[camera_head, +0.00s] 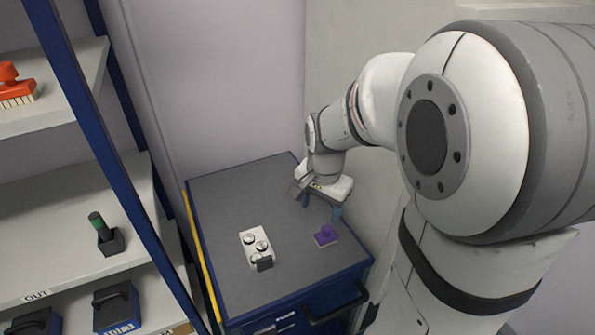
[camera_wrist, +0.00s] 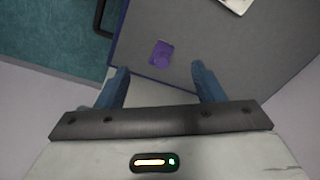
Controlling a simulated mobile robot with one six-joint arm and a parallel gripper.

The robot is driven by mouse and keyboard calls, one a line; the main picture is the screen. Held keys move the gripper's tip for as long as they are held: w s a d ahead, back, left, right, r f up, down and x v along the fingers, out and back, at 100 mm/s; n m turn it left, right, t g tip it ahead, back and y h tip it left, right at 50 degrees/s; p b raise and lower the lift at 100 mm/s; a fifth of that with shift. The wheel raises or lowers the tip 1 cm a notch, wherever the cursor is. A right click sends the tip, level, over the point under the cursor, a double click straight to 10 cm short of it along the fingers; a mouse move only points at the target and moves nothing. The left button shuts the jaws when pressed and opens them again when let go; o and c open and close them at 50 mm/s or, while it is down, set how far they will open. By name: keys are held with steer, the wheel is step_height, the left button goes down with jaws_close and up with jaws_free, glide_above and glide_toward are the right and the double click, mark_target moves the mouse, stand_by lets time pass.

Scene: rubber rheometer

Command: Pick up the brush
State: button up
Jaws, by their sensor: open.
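A small purple brush (camera_head: 326,236) with a knob-like handle and a pale underside sits on the grey cabinet top (camera_head: 225,200), near its right edge. It also shows in the wrist view (camera_wrist: 161,54), just beyond the fingertips and between their lines. My gripper (camera_head: 320,208) is open and empty above the cabinet top, behind the purple brush and apart from it. Its two blue fingers (camera_wrist: 160,68) point down. An orange brush (camera_head: 15,87) with pale bristles lies on the upper shelf at the far left.
A white block with round knobs (camera_head: 257,247) sits left of the purple brush on the cabinet top. A shelf rack with a blue post (camera_head: 105,150) stands at left, holding a green-topped black item (camera_head: 104,236) and black-handled boxes (camera_head: 117,304). A wall is behind the cabinet.

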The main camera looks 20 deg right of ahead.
mark_target(327, 226)
steer(key=w+d+f+m, duration=0.1)
steer(key=f+m, duration=0.1)
steer(key=f, duration=0.1)
steer(key=w+d+f+m, duration=0.2)
steer(key=f, duration=0.1)
steer(key=w+d+f+m+g, duration=0.1)
steer(key=w+f+m, duration=0.1)
steer(key=f, duration=0.1)
steer(key=shift+w+d+b, duration=0.25)
steer(key=shift+b, duration=0.05)
step_height(327, 226, down, 8)
steer(key=shift+r+p, duration=0.1)
steer(key=shift+p, duration=0.45)
steer(key=c, duration=1.1)
step_height(327, 226, up, 10)
steer(key=shift+b, duration=0.4)
